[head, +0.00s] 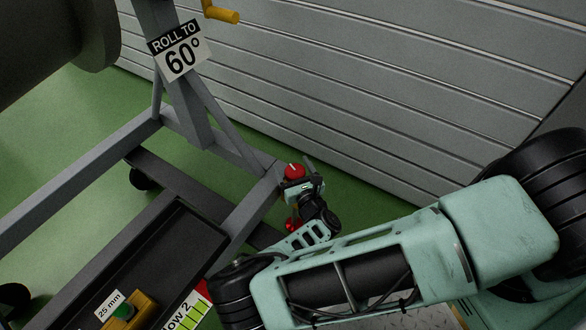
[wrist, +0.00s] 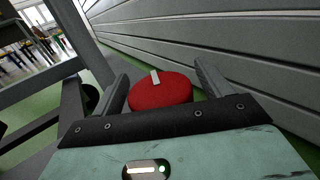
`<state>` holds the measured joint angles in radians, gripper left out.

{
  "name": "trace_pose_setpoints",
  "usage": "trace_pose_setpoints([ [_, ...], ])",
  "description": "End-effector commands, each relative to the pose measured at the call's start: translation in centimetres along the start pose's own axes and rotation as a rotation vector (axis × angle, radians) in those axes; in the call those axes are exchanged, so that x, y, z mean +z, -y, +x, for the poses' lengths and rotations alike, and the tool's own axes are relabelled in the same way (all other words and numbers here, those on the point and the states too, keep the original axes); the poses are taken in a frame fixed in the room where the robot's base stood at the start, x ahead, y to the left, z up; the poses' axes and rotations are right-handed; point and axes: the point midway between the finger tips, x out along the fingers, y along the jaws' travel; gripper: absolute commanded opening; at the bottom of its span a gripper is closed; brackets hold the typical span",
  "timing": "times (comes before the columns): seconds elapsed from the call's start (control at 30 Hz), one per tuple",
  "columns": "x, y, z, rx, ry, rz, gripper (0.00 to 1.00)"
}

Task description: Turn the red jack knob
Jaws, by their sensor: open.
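The red jack knob (head: 294,171) is at the lower end of the grey stand frame in the head view. In the wrist view the red knob (wrist: 160,93) is a round red disc with a white mark on its top edge. My gripper (wrist: 161,74) is open, with one finger on each side of the knob. Whether either finger touches it I cannot tell. In the head view my gripper (head: 299,175) is at the knob, partly hidden by my wrist.
A ribbed grey wall (head: 400,70) runs close behind the knob. A dark tray (head: 135,255) with a yellow block and green button lies at lower left. Green floor is open at left.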

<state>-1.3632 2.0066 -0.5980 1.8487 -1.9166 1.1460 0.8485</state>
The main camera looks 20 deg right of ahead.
Motion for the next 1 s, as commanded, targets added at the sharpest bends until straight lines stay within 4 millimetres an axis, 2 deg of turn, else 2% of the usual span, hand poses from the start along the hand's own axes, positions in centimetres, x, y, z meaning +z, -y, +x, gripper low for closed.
trace_pose_setpoints([
  [0.1, 0.02, 0.00, -0.01, 0.000, 0.000, 0.000, 0.77],
  [0.13, 0.02, 0.00, -0.01, 0.000, 0.000, 0.000, 0.74],
  [0.2, 0.02, 0.00, -0.02, 0.000, 0.000, 0.000, 0.55],
  [0.3, 0.01, 0.00, -0.03, 0.000, 0.000, 0.000, 0.32],
  [0.67, 0.07, 0.03, -0.01, -0.045, 0.000, 0.003, 0.33],
  [1.0, -0.03, 0.31, -0.08, -0.275, -0.001, 0.008, 0.32],
])
